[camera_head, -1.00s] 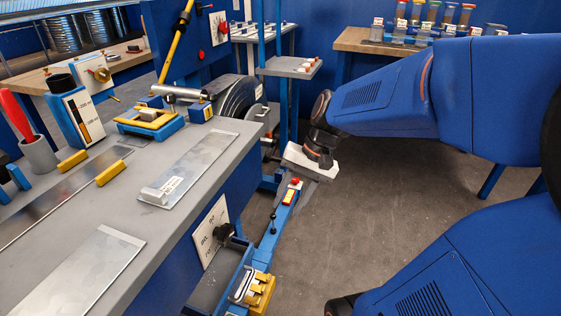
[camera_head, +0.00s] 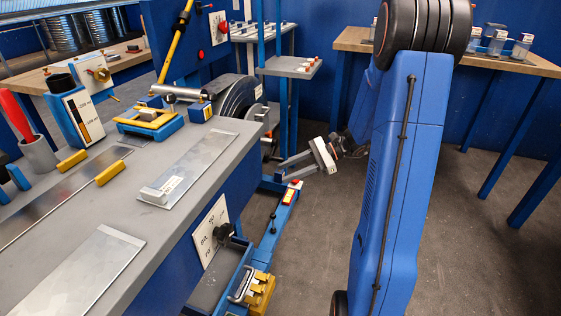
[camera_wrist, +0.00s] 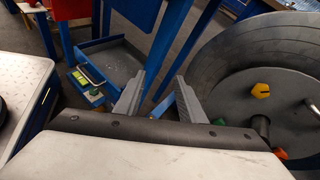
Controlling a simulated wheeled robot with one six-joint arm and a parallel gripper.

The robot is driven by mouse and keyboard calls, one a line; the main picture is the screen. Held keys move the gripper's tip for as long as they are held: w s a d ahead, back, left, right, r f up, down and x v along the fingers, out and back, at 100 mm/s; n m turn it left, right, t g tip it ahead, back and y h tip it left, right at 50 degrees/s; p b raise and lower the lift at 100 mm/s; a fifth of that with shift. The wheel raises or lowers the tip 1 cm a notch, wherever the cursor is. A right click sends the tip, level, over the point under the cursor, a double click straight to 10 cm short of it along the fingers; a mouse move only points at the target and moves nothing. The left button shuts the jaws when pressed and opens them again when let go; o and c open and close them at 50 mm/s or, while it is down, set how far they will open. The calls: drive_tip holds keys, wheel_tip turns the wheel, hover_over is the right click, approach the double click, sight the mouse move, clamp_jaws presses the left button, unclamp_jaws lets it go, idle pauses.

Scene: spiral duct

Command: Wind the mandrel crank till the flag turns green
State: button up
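My gripper (camera_head: 283,173) points left toward the dark wheel (camera_head: 240,100) behind the bench. Its two grey fingers are apart with nothing between them, as the wrist view (camera_wrist: 158,97) also shows. In the wrist view the large dark disc (camera_wrist: 230,75) fills the right side, beside the right finger and apart from it. A yellow knob (camera_wrist: 261,90), a dark central shaft (camera_wrist: 262,127) and an orange knob (camera_wrist: 280,153) show on its face. A pale rod end (camera_wrist: 312,106) is at the right edge. I cannot tell which part is the crank handle. No flag is clearly identifiable.
A grey-topped bench (camera_head: 150,225) with metal sheets stands at left. A blue stand (camera_head: 290,68) with a small grey shelf rises behind my gripper. A low blue rail (camera_head: 270,235) runs along the floor beside the bench. A wooden table (camera_head: 510,60) is at back right. Floor between is clear.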

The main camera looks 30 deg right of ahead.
drive_tip(key=w+d+f+m+t+y, duration=0.1)
drive_tip(key=w+d+f+m+t, duration=0.35)
drive_tip(key=d, duration=0.45)
drive_tip(key=m+t+h, duration=0.1)
drive_tip(key=m+t, duration=0.4)
drive_tip(key=m, duration=0.1)
approach(280, 160)
drive_tip(key=shift+g, duration=0.25)
drive_tip(key=x, duration=0.6)
drive_tip(key=w+d+x, duration=0.1)
drive_tip(key=x, duration=0.3)
drive_tip(key=shift+a+f, duration=0.15)
drive_tip(key=shift+f, duration=0.05)
drive_tip(key=shift+c, duration=0.2)
clamp_jaws()
